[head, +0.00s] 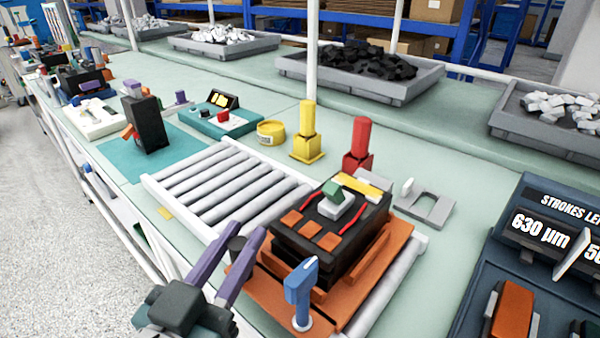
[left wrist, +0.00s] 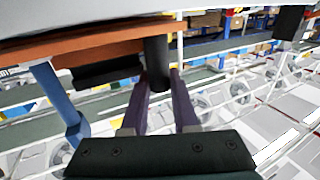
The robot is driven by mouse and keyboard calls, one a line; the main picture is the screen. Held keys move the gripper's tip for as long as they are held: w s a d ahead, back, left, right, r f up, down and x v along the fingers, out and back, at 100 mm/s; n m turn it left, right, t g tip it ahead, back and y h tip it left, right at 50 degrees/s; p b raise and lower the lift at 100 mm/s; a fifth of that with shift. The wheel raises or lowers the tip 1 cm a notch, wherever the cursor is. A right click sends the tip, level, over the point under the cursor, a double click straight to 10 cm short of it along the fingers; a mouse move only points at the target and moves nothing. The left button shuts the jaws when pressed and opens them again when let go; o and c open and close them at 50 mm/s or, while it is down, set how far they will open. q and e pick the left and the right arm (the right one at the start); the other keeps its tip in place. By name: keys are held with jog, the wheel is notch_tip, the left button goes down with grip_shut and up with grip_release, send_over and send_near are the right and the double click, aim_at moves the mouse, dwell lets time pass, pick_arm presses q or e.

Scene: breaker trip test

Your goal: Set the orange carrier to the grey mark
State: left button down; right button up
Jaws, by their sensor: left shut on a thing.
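The orange carrier (head: 397,262) sits on the roller conveyor at its near right end and bears a black breaker block (head: 328,245) with orange patches. My left gripper (head: 241,240) has its two purple fingers closed around a dark upright post at the carrier's left side. The left wrist view shows this post (left wrist: 157,65) between the fingers, below the carrier's orange edge (left wrist: 100,42). A blue lever (head: 300,287) on a light round foot stands at the carrier's front. I cannot make out a grey mark for certain. My right gripper is not in view.
Bare rollers (head: 225,180) lie to the left of the carrier. A grey U-shaped plate (head: 437,212), a red post (head: 359,145) and a yellow post (head: 306,132) stand behind. A dark panel (head: 520,262) reading 630 µm is at right. A yellow patch (head: 165,212) marks the conveyor's front left.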

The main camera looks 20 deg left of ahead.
pick_arm(q)
jog(key=shift+d, duration=0.2)
jog(key=c, duration=0.7)
grip_release()
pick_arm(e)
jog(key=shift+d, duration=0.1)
pick_arm(q)
jog(key=shift+s, duration=0.15)
jog(key=s, duration=0.9)
jog(key=shift+s, duration=0.4)
